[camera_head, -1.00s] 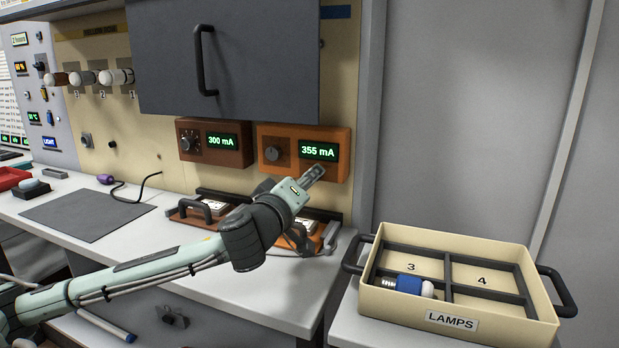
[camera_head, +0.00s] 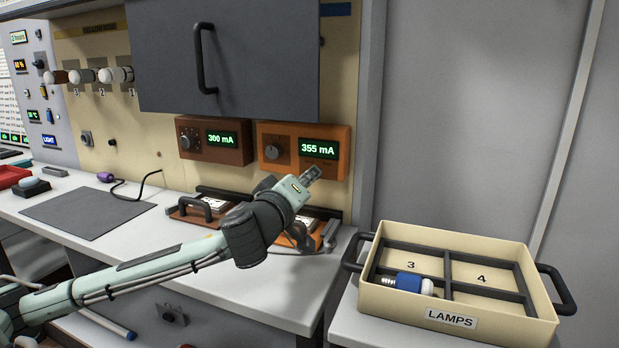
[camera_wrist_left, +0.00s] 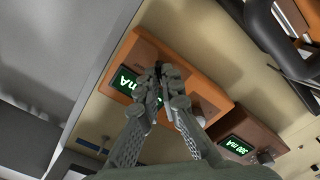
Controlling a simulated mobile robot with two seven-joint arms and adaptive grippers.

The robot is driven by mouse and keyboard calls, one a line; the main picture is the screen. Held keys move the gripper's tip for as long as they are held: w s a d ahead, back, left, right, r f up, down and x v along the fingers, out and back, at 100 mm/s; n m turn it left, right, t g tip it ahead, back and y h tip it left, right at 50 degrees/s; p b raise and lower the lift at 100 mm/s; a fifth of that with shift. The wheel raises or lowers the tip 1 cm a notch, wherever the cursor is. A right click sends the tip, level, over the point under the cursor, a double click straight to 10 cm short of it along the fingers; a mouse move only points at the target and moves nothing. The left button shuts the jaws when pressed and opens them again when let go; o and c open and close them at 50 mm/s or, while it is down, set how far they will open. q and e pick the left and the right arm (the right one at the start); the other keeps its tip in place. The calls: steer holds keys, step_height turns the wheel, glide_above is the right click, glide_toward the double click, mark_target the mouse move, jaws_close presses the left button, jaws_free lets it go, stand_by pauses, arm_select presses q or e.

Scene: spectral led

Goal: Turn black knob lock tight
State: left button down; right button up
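An orange box (camera_head: 340,138) on the wall reads 355 mA and has a dark round knob (camera_head: 273,152) at its left. A brown box (camera_head: 240,158) beside it reads 300 mA and has a black knob (camera_head: 189,139). I cannot tell which knob is the black knob lock. My left gripper (camera_head: 311,174) is in front of the orange box, below its display and right of its knob. In the left wrist view my fingers (camera_wrist_left: 160,80) come together over the orange box, hiding part of its display; nothing is seen held. My right gripper is not in view.
A dark cabinet door (camera_head: 235,60) with a handle hangs above the boxes. Devices with black handles (camera_head: 205,207) stand on the bench below. A cream lamp crate (camera_head: 515,325) with a blue lamp (camera_head: 408,283) stands at the right. A dark mat (camera_head: 85,213) lies left.

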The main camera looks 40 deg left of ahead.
arm_select(q)
steer(key=m+p, duration=0.2)
steer(key=m, duration=1.7)
steer(key=shift+d+p, duration=0.15)
steer(key=shift+p, duration=0.2)
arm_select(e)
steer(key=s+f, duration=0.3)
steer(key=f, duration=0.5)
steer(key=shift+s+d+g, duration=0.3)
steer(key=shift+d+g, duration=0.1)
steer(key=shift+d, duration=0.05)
arm_select(q)
steer(key=shift+m, duration=0.4)
steer(key=c, duration=1.7)
jaws_free()
